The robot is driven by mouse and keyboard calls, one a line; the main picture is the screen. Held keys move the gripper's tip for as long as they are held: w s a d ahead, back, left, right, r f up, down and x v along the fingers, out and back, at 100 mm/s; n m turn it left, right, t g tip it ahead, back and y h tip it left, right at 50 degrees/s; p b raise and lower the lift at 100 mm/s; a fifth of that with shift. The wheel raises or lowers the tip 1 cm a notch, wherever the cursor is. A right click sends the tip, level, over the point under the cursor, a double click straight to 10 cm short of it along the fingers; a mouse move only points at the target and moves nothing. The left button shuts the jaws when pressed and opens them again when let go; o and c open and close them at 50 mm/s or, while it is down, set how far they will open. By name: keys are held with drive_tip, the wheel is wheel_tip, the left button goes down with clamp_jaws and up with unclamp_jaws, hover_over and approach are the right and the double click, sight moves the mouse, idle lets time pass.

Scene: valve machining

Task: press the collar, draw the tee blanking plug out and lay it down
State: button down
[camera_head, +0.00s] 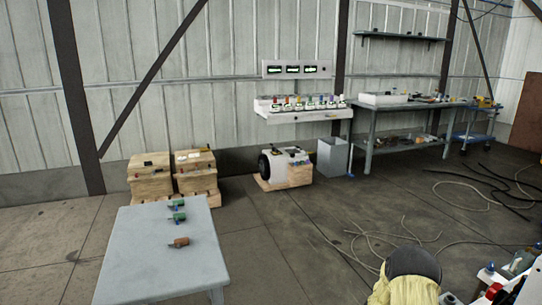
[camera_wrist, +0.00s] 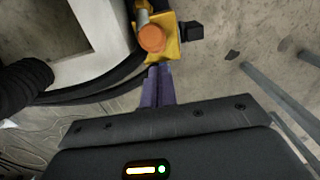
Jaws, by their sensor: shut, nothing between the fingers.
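My gripper (camera_wrist: 158,72) shows in the wrist view with its two purple-grey fingers together and nothing between them. Just beyond the fingertips is a round orange end (camera_wrist: 152,38) on a yellow body (camera_wrist: 168,50), with a short grey cylinder behind it. Whether the fingertips touch it cannot be told. I cannot tell for sure which part is the tee, the collar or the plug. My gripper is not seen in the head view.
Loose hoses (camera_head: 375,238) lie on the floor. A black hose (camera_wrist: 95,88) passes left of my fingers.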

drive_tip(key=shift+r+p, duration=0.4)
drive_tip(key=shift+r, duration=0.2)
drive_tip(key=c, duration=1.6)
unclamp_jaws()
drive_tip(key=shift+w, duration=0.1)
drive_tip(key=shift+c, duration=0.2)
drive_tip(key=shift+d, duration=0.1)
wheel_tip(320, 180, up, 17)
drive_tip(key=p, duration=0.3)
drive_tip(key=shift+d+r, duration=0.15)
drive_tip(key=shift+r, duration=0.05)
